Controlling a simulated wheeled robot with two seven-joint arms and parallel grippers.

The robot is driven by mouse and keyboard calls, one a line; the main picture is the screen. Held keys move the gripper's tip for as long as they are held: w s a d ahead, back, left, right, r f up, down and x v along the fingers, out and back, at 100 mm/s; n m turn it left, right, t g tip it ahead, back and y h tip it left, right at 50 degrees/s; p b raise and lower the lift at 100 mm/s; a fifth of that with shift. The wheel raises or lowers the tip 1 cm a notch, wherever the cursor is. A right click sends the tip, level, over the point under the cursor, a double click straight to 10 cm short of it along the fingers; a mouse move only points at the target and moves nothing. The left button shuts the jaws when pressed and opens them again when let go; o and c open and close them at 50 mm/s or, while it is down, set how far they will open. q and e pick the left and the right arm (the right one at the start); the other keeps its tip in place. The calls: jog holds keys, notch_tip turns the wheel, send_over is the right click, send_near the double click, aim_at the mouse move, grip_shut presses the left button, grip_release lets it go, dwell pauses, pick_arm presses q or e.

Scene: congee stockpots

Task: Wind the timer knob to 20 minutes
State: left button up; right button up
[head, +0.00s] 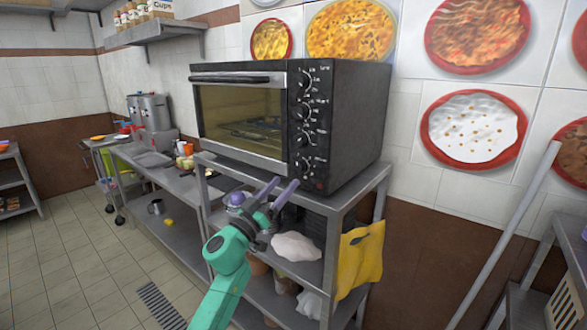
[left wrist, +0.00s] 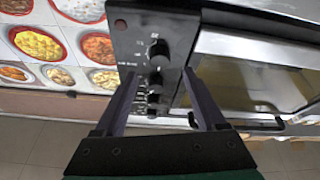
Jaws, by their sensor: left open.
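The black toaster oven (head: 345,120) has a column of several round knobs on the panel right of its glass door. The lowest knob (head: 308,164) is nearest my left gripper (head: 284,184), which is open and empty, just below and in front of the panel. In the left wrist view the open fingers (left wrist: 159,72) point at the panel, with the nearest knob (left wrist: 158,50) seen between and past their tips. No knob is visibly gripped. The labels are too small to tell which knob is the timer or its setting. My right gripper is out of view.
The oven stands on a steel rack (head: 345,195) holding bags and pots below.

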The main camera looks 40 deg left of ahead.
aim_at(297, 170)
pick_arm(q)
jog(key=x, duration=0.5)
jog(key=shift+w+p, duration=0.25)
jog(key=shift+p, duration=0.1)
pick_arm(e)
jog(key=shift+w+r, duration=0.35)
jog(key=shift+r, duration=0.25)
pick_arm(q)
grip_shut()
